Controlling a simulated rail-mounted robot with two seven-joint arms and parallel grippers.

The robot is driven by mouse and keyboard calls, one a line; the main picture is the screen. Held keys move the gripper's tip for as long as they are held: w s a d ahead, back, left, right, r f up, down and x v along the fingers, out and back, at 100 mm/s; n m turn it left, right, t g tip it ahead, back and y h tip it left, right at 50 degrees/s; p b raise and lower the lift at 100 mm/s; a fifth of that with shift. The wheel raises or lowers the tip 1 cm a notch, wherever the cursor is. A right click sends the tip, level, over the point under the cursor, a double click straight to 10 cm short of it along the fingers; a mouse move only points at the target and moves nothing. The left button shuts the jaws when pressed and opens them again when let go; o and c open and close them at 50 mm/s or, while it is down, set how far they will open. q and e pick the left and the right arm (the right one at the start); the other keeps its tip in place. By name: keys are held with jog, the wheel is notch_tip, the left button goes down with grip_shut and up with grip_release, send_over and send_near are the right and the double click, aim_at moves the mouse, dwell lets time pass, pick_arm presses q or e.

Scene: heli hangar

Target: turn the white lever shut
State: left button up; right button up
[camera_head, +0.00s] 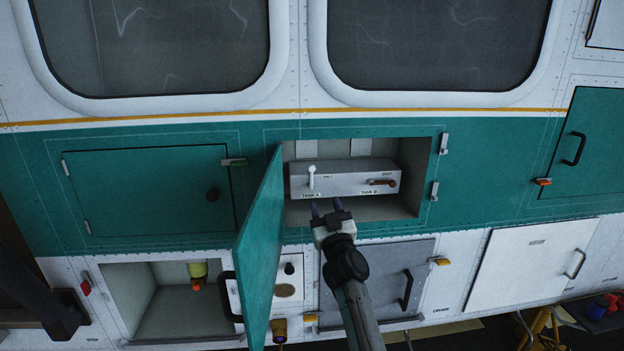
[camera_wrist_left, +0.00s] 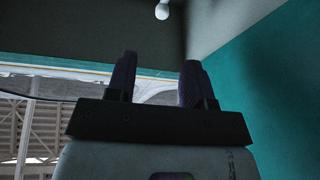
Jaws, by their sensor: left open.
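The white lever (camera_head: 311,177) stands upright on the left of a grey valve box (camera_head: 345,178), above the label TANK A. A brown lever (camera_head: 383,182) lies sideways on the right, by TANK B. The box is inside an open compartment. My left gripper (camera_head: 326,206) is open and empty at the compartment's mouth, below and slightly right of the white lever, apart from it. In the left wrist view a white rounded end (camera_wrist_left: 162,10), likely the white lever's, shows at the top edge beyond the open fingers (camera_wrist_left: 160,65). My right gripper is not in view.
The green door (camera_head: 259,250) of the compartment stands open at the left, close beside my left arm. A lower open bay (camera_head: 165,318) holds a yellow-green and orange part (camera_head: 197,274). A grey panel with a black handle (camera_head: 406,289) is below right.

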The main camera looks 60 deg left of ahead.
aim_at(312, 170)
pick_arm(q)
jog(key=p+x, duration=0.2)
jog(key=x, duration=1.1)
jog(key=shift+a, duration=0.4)
grip_shut()
